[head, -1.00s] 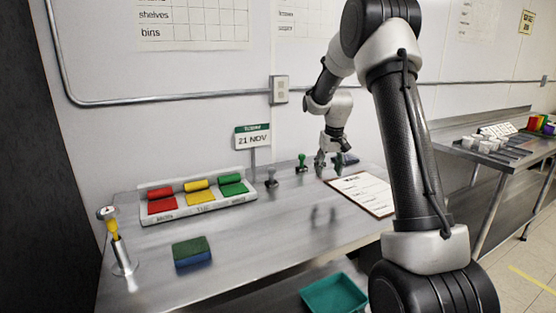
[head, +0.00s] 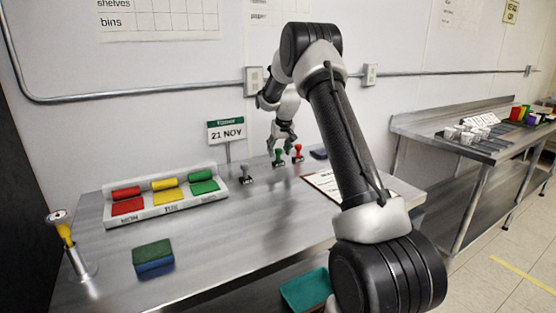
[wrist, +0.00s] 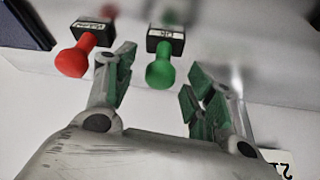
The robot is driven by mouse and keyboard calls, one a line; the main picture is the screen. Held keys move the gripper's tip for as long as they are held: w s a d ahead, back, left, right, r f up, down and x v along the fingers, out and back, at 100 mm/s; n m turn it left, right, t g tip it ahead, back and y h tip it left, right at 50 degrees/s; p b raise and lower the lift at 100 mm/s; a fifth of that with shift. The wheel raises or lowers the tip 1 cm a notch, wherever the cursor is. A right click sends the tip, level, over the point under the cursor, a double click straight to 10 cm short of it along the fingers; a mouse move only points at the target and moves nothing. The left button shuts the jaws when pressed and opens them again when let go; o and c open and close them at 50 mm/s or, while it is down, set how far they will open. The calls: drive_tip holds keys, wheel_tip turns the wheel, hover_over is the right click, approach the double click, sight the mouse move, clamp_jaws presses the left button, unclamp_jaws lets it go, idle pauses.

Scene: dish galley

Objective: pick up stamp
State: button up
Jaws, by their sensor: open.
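Three stamps stand upright on the steel table: a grey stamp (head: 247,174), a green stamp (head: 278,158) and a red stamp (head: 298,154). My gripper (head: 282,143) is open and empty, just above the green and red stamps. In the wrist view, the green stamp (wrist: 161,68) shows between the open fingers (wrist: 158,82), beyond their tips. The red stamp (wrist: 76,58) stands to the left, outside the left finger. Each has a round knob handle and a dark block with a white label. I cannot tell the exact gap from fingers to knob.
A dark blue pad (head: 319,154) and a clipboard (head: 318,180) lie right of the stamps. A tray of coloured pads (head: 150,213) and a sponge (head: 153,257) are on the left. A teal bin (head: 304,290) sits lower in front.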

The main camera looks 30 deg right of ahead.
drive_tip(key=shift+x, duration=0.8)
drive_tip(key=shift+r, duration=0.1)
drive_tip(key=shift+c, duration=0.3)
drive_tip(key=c, duration=1.1)
drive_tip(key=shift+o, duration=0.2)
drive_tip(key=shift+r, duration=0.1)
